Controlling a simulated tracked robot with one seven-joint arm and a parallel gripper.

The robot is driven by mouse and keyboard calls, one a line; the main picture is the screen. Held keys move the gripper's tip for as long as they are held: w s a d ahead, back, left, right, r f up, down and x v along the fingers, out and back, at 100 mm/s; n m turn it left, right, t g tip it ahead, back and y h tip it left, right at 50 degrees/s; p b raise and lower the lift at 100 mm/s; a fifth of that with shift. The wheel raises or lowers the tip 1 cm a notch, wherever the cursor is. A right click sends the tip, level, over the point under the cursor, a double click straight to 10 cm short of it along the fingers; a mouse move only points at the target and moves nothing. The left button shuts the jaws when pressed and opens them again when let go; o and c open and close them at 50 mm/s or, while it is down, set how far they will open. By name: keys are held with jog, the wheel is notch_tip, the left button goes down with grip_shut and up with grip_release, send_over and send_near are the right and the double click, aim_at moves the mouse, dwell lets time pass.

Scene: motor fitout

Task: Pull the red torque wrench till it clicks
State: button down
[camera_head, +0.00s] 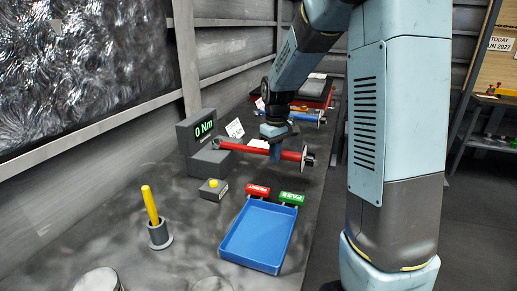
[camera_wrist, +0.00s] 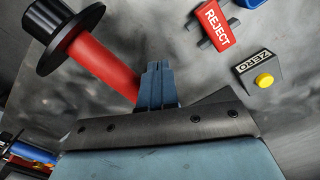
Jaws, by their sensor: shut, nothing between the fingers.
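The red torque wrench (camera_head: 291,155) lies level above the bench, its left end at the grey tester (camera_head: 197,134), whose display reads 0 Nm. A black flange with a pale face (camera_head: 306,157) is at its right end.
A blue tray (camera_head: 228,247) lies in front, with red REJECT (camera_head: 258,190) and green PASS (camera_head: 291,198) blocks behind it. A yellow button on a grey ZERO box (camera_head: 213,185) and a yellow-handled tool (camera_head: 150,204) in a holder stand left. Another blue tool (camera_head: 303,116) lies behind.

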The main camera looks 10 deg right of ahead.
jog(key=shift+f, duration=0.4)
jog(key=shift+w+d, duration=0.8)
jog(key=shift+w, duration=0.35)
dwell(1.3)
jog(key=shift+a, duration=0.1)
jog(key=shift+s+a, duration=0.35)
jog(key=shift+s, duration=0.25)
jog(key=shift+s+a, duration=0.35)
jog(key=shift+s, duration=0.25)
notch_tip(320, 180, up, 9)
dwell(0.9)
